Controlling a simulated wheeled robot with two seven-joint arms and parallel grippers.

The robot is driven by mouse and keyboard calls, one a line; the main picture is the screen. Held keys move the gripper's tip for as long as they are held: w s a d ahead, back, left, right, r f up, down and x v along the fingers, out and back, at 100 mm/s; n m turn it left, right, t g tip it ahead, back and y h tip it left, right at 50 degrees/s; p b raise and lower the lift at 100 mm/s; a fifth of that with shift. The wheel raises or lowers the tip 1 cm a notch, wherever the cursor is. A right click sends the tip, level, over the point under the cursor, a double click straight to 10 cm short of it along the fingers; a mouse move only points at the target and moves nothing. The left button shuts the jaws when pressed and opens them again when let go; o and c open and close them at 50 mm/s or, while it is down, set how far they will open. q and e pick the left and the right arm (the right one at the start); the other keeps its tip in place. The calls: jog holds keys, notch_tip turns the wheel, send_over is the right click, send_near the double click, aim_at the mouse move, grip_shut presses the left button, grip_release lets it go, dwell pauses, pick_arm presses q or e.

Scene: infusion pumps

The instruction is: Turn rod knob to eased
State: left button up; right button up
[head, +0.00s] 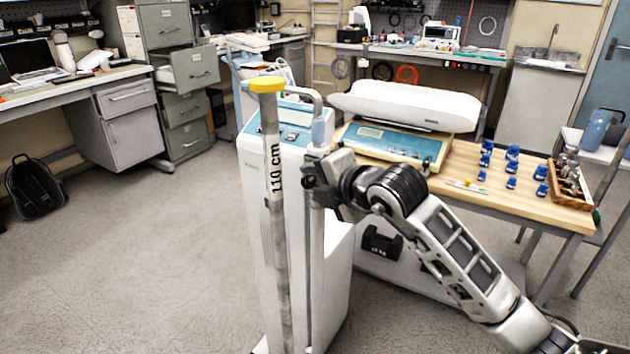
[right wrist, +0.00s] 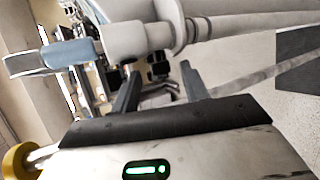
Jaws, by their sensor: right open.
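A white upright unit (head: 258,190) with a display on its sloped top stands at the centre. A thin pole (head: 317,240) rises at its side, with a pale collar and a blue-grey piece (head: 319,131) near the top. The collar (right wrist: 125,40) and blue-grey piece (right wrist: 75,52) also show in the right wrist view. I cannot tell for certain which part is the rod knob. My right gripper (head: 309,176) is open at the pole, just below the collar. In the right wrist view its fingertips (right wrist: 158,74) point at the collar, with nothing clearly held between them.
A grey rod (head: 275,220) with a yellow cap, marked 110 cm, stands in front of the unit. Right of it, a wooden table (head: 535,208) bears a baby scale (head: 405,105), blue weights (head: 512,152) and a wooden box.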

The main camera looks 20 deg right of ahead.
jog(key=shift+w+a+f, duration=0.1)
jog(key=shift+w+f, duration=0.1)
jog(key=shift+w, duration=0.25)
jog(key=shift+c, duration=0.4)
